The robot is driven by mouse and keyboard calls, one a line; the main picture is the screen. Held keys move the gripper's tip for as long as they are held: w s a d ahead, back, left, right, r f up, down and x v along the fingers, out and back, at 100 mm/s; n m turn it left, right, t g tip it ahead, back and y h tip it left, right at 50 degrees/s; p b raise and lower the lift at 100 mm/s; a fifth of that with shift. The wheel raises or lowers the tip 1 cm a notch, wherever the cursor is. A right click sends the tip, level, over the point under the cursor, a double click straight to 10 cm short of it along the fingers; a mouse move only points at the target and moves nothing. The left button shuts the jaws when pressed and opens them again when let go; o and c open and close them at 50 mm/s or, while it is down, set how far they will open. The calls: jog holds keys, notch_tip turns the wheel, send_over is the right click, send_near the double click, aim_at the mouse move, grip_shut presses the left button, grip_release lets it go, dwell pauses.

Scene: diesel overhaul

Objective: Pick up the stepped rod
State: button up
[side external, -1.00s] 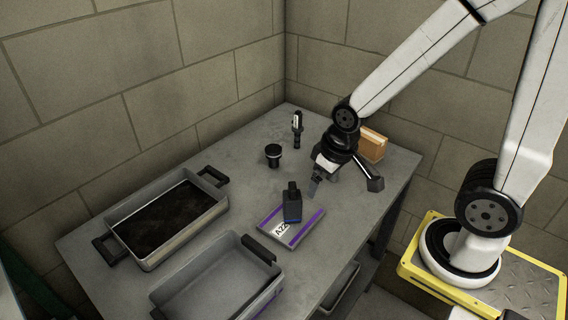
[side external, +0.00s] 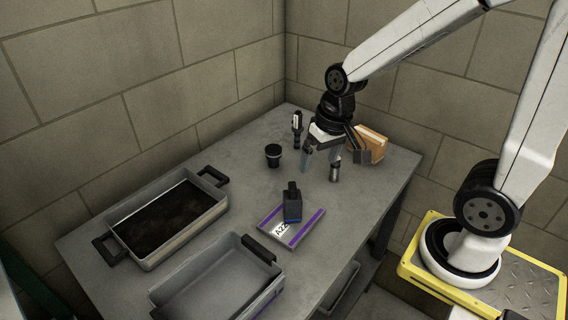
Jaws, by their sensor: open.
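A grey metal cylinder, which looks like the stepped rod (side external: 335,172), stands upright on the table below my gripper. Its upper part is hidden behind or under the gripper. My gripper (side external: 334,163) is open, pointing down, with one finger to the left of the rod and the other to its right. I cannot tell whether either finger touches the rod.
A cardboard box (side external: 371,148) is close on the right. A dark block (side external: 292,205) rests on a labelled purple-edged plate (side external: 305,230). Two trays (side external: 147,264) (side external: 160,288) lie left.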

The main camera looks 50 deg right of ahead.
jog(key=w+m, duration=0.2)
jog(key=m+t+y, duration=0.7)
jog(key=m+y, duration=0.2)
jog(key=m, duration=1.2)
send_over(276, 148)
jog(key=s+d, duration=0.3)
jog(key=s, duration=0.1)
jog(key=f, duration=1.2)
jog(key=shift+w+d+f, duration=0.25)
jog(key=shift+d+f, duration=0.05)
jog(key=shift+f, duration=0.55)
jog(key=shift+x, duration=1.3)
jog(key=shift+w, duration=0.1)
jog(key=shift+x, duration=2.55)
jog(key=shift+w+r, duration=0.1)
jog(key=shift+r, duration=0.05)
